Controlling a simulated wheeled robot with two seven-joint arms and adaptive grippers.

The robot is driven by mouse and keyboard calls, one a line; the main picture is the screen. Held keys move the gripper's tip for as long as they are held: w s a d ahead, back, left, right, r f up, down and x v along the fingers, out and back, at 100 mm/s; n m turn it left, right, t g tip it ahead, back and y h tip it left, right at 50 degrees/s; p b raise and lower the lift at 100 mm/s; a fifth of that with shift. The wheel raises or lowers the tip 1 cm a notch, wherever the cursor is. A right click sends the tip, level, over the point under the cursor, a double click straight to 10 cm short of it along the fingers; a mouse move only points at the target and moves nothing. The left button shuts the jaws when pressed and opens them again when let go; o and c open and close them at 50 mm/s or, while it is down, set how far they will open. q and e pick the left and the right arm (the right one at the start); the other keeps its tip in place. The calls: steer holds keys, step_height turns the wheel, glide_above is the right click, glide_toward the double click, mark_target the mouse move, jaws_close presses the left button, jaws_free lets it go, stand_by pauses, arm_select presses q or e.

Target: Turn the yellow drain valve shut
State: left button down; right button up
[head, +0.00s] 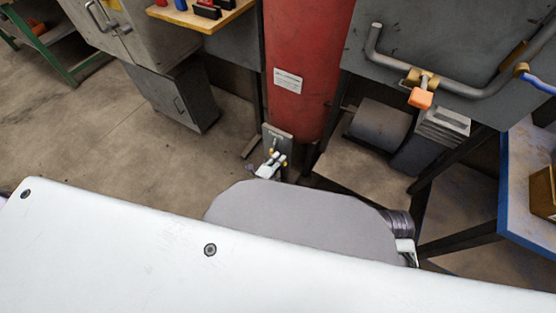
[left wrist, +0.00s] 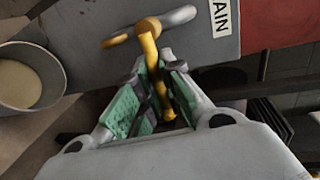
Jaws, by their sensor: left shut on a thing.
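The yellow drain valve (left wrist: 149,45) sticks out from a grey plate (left wrist: 90,35) marked with a label ending "AIN" in the left wrist view. Its yellow handle runs down between the green-padded fingers of my left gripper (left wrist: 160,74), which is shut on it. In the head view my left gripper (head: 270,164) is small, at the grey plate (head: 278,140) by the foot of the red tank (head: 305,60). Small yellow bits of the valve (head: 284,158) show there. My right gripper is out of view.
A round grey container (left wrist: 61,82) stands left of the valve. A pipe (head: 450,88) with an orange-handled fitting (head: 420,98) is at the upper right. A blue-edged table (head: 503,185) stands at the right. Open floor (head: 90,130) lies to the left.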

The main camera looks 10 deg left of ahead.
arm_select(q)
steer(key=shift+d+r, duration=0.2)
steer(key=shift+d, duration=0.25)
steer(key=c, duration=1.5)
jaws_free()
steer(key=shift+f, duration=0.15)
steer(key=shift+a+f, duration=0.1)
steer(key=shift+a, duration=0.15)
steer(key=shift+s, duration=0.15)
steer(key=shift+v, duration=5.75)
